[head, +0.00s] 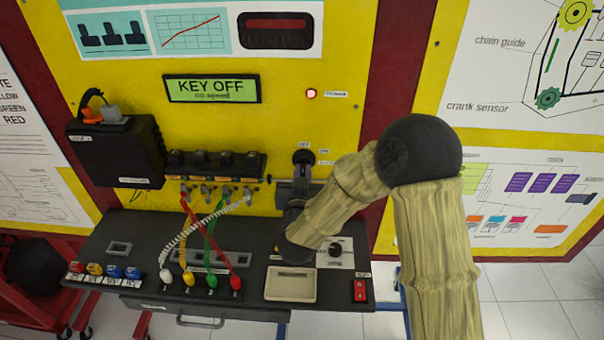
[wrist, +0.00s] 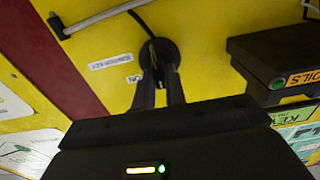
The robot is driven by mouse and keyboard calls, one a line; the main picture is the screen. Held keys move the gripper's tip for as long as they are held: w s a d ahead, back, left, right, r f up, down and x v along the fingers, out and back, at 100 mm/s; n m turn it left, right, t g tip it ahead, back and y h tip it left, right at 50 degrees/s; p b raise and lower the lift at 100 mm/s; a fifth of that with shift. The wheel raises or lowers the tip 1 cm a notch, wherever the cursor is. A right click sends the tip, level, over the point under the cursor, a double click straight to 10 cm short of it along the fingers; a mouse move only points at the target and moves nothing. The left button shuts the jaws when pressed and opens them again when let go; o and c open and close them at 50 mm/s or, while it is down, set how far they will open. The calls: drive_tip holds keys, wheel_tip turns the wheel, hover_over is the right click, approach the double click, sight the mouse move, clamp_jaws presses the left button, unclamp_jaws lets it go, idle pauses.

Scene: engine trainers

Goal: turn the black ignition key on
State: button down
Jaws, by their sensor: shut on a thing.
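The black ignition key (wrist: 153,53) sits in a round black ignition switch (wrist: 170,47) on the yellow panel. The switch also shows in the head view (head: 303,156), with small labels above and beside it. My gripper (wrist: 159,72) is shut on the key, with its two dark fingers reaching up to the switch face. In the head view my gripper (head: 303,174) comes at the switch from below. The fingers hide most of the key, so its exact angle is hard to tell. The green display (head: 212,89) reads "KEY OFF".
A red lamp (head: 311,93) is lit above the switch. A coil row (head: 215,164) with coloured cables stands left of my gripper. A black box (head: 117,152) hangs further left. The dark bench (head: 130,225) with a red rocker switch (head: 359,290) lies below my arm.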

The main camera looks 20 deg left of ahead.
drive_tip(key=shift+f+m+b, duration=0.1)
drive_tip(key=shift+m+b, duration=0.2)
drive_tip(key=shift+b, duration=0.1)
drive_tip(key=m+b, duration=0.2)
drive_tip(key=b, duration=0.1)
drive_tip(key=shift+f+b, duration=0.2)
drive_tip(key=shift+b, duration=0.2)
drive_tip(key=m+b, duration=0.3)
drive_tip(key=b, duration=0.2)
drive_tip(key=shift+d+m, duration=0.1)
drive_tip(key=shift+m, duration=0.3)
drive_tip(key=m+b, duration=0.4)
drive_tip(key=b, duration=0.1)
drive_tip(key=shift+r+m+b, duration=0.15)
drive_tip(key=shift+m+b, duration=0.65)
drive_tip(key=shift+b, duration=0.05)
drive_tip(key=c, duration=1.4)
unclamp_jaws()
drive_tip(key=shift+c, duration=0.2)
